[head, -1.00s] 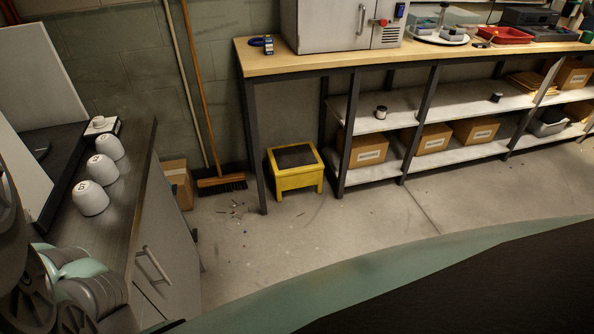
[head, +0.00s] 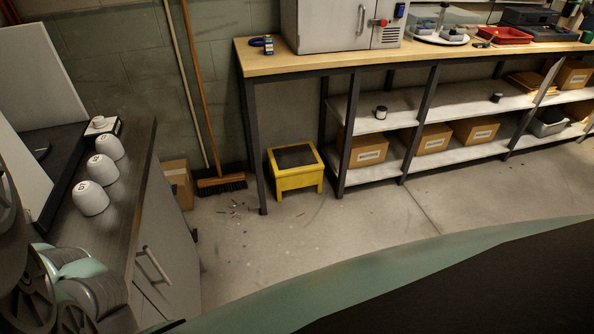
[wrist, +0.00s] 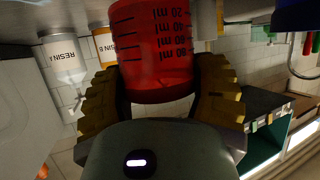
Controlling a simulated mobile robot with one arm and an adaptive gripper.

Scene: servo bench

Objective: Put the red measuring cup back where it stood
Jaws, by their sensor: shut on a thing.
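The red measuring cup (wrist: 152,50) shows in the wrist view, with dark ml marks on its side; its upper part in the picture is cut off by the frame edge. My gripper (wrist: 160,85) is shut on it, with one ridged yellow-brown finger against each side. The cup and gripper tips are not seen in the head view. I cannot tell from these frames which spot the cup stood on.
In the wrist view, a RESIN bottle (wrist: 65,62) and a yellow-labelled one (wrist: 104,45) are left of the cup; a teal-sided case (wrist: 267,135) is at right. The head view shows white cups (head: 91,198) on a counter, a yellow step stool (head: 296,178) and a wooden bench (head: 330,62).

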